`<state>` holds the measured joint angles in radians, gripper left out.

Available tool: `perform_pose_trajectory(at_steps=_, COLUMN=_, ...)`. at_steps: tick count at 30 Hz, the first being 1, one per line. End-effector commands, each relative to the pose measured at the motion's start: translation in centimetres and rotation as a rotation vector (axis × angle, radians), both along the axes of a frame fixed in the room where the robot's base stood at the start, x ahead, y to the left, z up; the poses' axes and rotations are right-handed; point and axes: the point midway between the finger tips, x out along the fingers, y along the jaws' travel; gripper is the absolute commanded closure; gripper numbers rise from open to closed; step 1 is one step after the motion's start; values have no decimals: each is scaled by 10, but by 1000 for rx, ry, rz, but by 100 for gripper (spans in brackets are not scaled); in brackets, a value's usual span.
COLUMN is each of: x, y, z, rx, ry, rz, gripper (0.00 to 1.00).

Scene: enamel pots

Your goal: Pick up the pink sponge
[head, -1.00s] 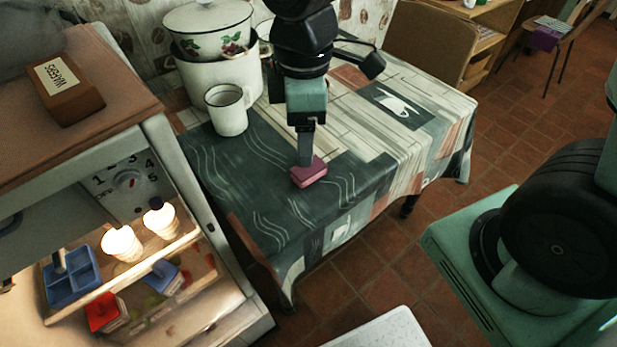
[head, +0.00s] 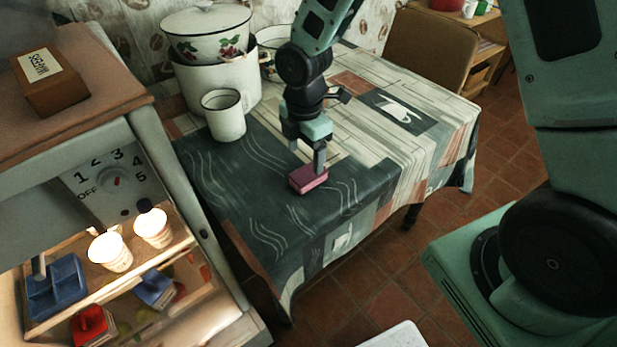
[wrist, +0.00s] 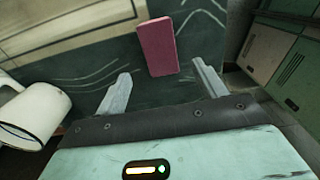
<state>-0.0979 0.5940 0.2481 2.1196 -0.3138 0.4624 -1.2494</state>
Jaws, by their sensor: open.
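The pink sponge (head: 308,180) lies on the dark green, wavy-lined part of the cloth-covered table (head: 262,215). My gripper (head: 306,162) is just above and behind it in the head view, with its jaws pointing down. In the wrist view the sponge (wrist: 157,47) sits ahead of the fingertips, across the gap between them. The two fingers of my gripper (wrist: 162,82) are spread apart with nothing between them. In the head view one finger overlaps the sponge's far edge, and I cannot tell whether it touches.
A white enamel mug (head: 223,115) stands left of the gripper, with a large white pot (head: 215,80) behind it. A lit shelf unit (head: 175,225) is at the left. A chair (head: 430,45) stands behind the table. The cloth right of the sponge is clear.

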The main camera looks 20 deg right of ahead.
Motion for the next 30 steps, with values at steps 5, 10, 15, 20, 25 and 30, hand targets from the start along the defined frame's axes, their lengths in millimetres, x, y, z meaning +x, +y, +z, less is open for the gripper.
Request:
perform_pose_trajectory(at_steps=5, x=0, y=0, z=-18, rx=0, ry=1, rz=0, gripper=29)
perform_pose_trajectory(at_steps=10, x=-1, y=-1, z=-32, rx=-1, ry=3, rz=0, gripper=29)
perform_pose_trajectory(at_steps=15, x=-2, y=-3, z=-57, rx=-1, ry=3, rz=1, gripper=29)
perform_pose_trajectory(at_steps=20, x=-1, y=-3, z=-71, rx=0, ry=1, rz=0, gripper=29)
perform_pose_trajectory(at_steps=25, x=-1, y=-3, z=-72, rx=0, ry=-1, rz=-1, gripper=29)
perform_pose_trajectory(at_steps=30, x=-1, y=-3, z=-72, rx=0, ry=-1, rz=-1, gripper=57)
